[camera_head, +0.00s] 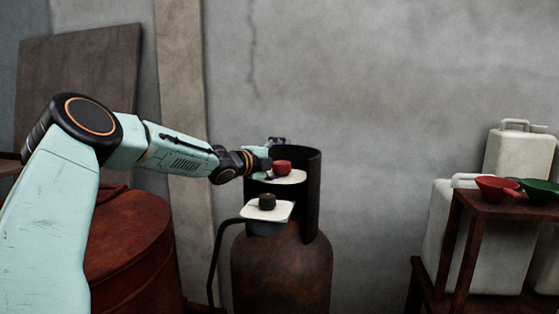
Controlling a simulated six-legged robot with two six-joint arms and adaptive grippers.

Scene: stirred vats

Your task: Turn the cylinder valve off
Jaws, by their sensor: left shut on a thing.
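A rusty brown gas cylinder (282,268) stands upright in front of the wall, with a dark open collar (312,190) around its top. A red valve knob (283,167) sits above a white plate (290,178) inside the collar. A black knob (267,201) sits on a second white plate (252,212) lower and nearer. My left gripper (270,160) reaches in from the left at the collar's top and is shut on the red knob. Its fingers are small and partly hidden, so the exact contact is unclear. My right gripper is out of view.
A red-brown drum (128,245) stands left, behind my arm. A black hose (214,262) runs down from the lower plate. At right, a brown stand (490,208) holds red (497,188) and green (541,190) funnels near white canisters (520,154).

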